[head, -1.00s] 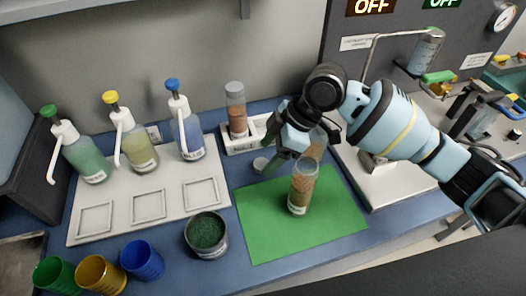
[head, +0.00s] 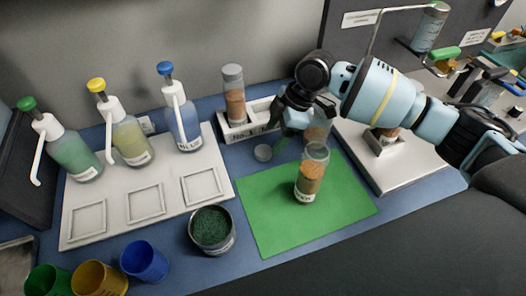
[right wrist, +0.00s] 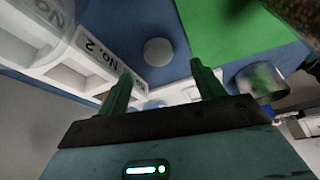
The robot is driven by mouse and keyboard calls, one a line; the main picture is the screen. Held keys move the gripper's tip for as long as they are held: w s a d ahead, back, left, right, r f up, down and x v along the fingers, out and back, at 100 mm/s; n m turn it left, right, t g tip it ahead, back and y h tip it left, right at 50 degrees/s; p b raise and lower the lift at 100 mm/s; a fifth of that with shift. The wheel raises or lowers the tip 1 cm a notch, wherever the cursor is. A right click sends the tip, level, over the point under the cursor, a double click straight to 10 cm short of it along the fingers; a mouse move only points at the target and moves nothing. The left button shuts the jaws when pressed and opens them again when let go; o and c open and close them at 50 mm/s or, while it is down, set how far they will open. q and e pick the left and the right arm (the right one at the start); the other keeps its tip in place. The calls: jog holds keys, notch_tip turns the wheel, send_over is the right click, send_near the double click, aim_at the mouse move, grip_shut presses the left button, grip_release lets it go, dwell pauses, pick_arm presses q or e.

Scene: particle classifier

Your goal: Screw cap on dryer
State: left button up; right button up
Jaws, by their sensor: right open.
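A clear tube of orange-brown grains (head: 311,180) stands upright on the green mat (head: 265,225), with no cap visible on its top. Its label is too small to read surely. A small round grey cap (head: 263,153) lies on the blue table just left of the mat's back edge; it also shows in the right wrist view (right wrist: 157,51). My right gripper (head: 283,138) is open and empty, pointing down near the cap, on its right in the head view. Its two green fingers (right wrist: 162,85) are apart in the right wrist view, with the cap beyond them. My left gripper is out of view.
A capped tube (head: 234,97) stands in the white rack (head: 237,138) behind the cap. Another tube (head: 318,128) is partly hidden behind my right gripper. A metal pot of dark green grains (head: 212,230), pump bottles and coloured cups stand left. The mat's left side is clear.

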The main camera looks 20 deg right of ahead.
aim_at(264, 150)
jog(key=shift+a+f, duration=0.2)
jog(key=shift+f, duration=0.2)
jog(key=shift+w+x, duration=0.2)
jog(key=shift+x, duration=2.4)
jog(key=c, duration=1.1)
